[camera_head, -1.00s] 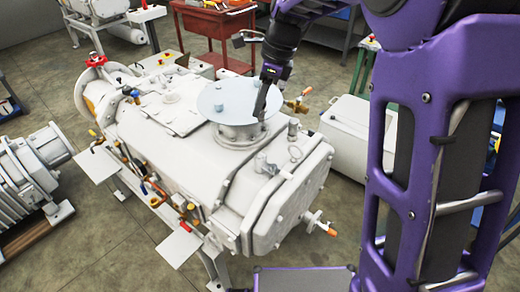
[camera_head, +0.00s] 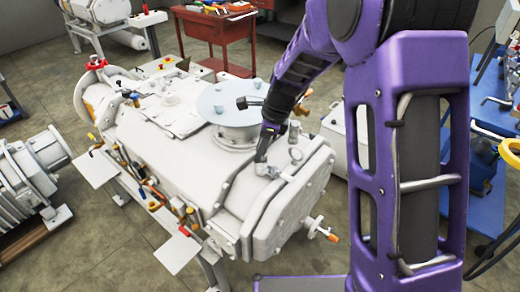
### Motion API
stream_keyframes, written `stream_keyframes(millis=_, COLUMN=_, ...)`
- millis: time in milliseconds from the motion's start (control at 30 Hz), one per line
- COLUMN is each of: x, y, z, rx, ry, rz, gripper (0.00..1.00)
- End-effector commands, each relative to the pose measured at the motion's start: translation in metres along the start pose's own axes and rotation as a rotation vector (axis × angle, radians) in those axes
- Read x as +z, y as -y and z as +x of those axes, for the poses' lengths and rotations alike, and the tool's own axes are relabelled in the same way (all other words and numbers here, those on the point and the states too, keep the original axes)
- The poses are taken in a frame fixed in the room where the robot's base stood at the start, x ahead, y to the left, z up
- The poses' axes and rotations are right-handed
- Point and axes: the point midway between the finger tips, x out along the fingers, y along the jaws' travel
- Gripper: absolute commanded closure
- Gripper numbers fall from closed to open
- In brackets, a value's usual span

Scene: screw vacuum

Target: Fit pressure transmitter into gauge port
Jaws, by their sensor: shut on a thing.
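The large white vacuum pump (camera_head: 180,155) fills the middle of the head view. My gripper (camera_head: 262,157) points down at the right part of its top, at a small grey fitting (camera_head: 267,170). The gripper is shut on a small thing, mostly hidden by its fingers. I cannot tell whether this is the pressure transmitter, or whether it is seated in or just above the fitting. The gauge port cannot be told clearly from the other small fittings. A round grey flange cover (camera_head: 226,103) lies just behind and left of my gripper.
A small fitting with a loop (camera_head: 296,154) stands close to the right of my gripper. An orange-tipped valve (camera_head: 322,229) sticks out of the pump's front end. A red workbench (camera_head: 222,32) stands behind, a blue one (camera_head: 480,190) at the right.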

Motion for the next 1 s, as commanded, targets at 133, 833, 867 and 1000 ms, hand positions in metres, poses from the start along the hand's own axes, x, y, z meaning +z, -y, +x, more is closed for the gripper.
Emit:
stream_keyframes(millis=133, x=0.000, y=0.000, z=-0.001, rx=-0.001, ry=0.000, rz=-0.001, gripper=1.00)
stream_keyframes(millis=833, x=0.001, y=0.001, z=-0.009, rx=-0.002, ry=0.000, rz=-0.001, gripper=0.35)
stream_keyframes(millis=867, x=0.001, y=0.001, z=-0.013, rx=-0.003, ry=0.001, rz=-0.002, gripper=0.35)
stream_keyframes(millis=1000, x=0.001, y=0.001, z=-0.041, rx=-0.004, ry=0.001, rz=-0.002, gripper=0.35)
